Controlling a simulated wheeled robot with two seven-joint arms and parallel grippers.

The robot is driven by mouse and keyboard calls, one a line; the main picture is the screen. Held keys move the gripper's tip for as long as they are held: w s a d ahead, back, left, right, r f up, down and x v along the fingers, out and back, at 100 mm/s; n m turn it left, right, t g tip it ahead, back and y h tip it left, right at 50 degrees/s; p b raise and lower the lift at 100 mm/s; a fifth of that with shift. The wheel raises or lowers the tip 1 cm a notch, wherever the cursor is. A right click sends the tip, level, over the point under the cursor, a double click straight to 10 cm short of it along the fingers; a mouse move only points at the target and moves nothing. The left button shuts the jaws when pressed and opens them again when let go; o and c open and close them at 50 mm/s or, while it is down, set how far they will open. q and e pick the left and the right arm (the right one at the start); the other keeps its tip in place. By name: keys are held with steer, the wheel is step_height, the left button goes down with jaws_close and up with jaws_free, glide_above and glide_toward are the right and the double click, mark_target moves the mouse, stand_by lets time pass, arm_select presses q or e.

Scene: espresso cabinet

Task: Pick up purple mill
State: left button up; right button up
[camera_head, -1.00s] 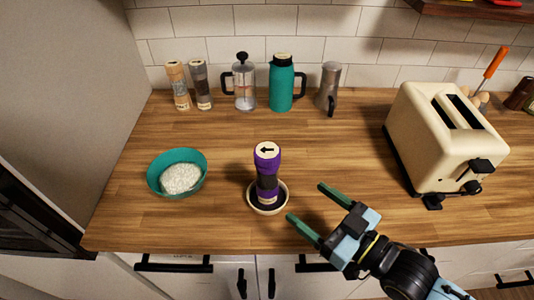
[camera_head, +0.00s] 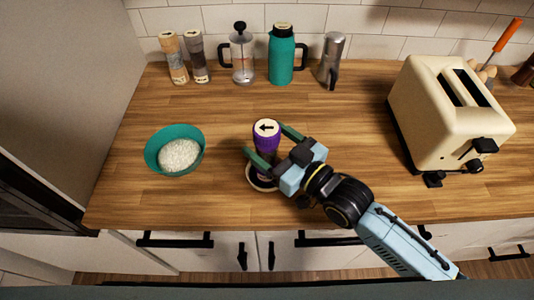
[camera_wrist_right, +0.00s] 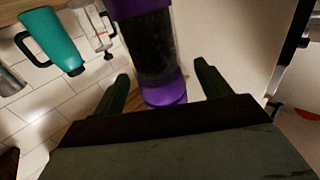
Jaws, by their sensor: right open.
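The purple mill (camera_head: 266,136) stands upright on a small round dish (camera_head: 252,181) near the counter's front edge. Its pale top bears a black arrow. My right gripper (camera_head: 266,143) is open, with its green fingers on either side of the mill's upper part. The gripper hides part of the mill's lower body. In the right wrist view, the mill's dark clear middle (camera_wrist_right: 150,42) and purple parts show between and beyond the two open fingers (camera_wrist_right: 162,85). I cannot tell whether a finger touches it. My left gripper is not in view.
A teal bowl (camera_head: 154,143) with white grains stands left of the mill. Two other mills (camera_head: 174,58), a French press (camera_head: 242,55), a teal jug (camera_head: 281,60) and a metal pot (camera_head: 331,60) line the back. A cream toaster (camera_head: 432,115) stands at right.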

steer(key=x, duration=0.2)
steer(key=shift+w+a, duration=0.25)
steer(key=shift+a, duration=0.1)
jaws_close()
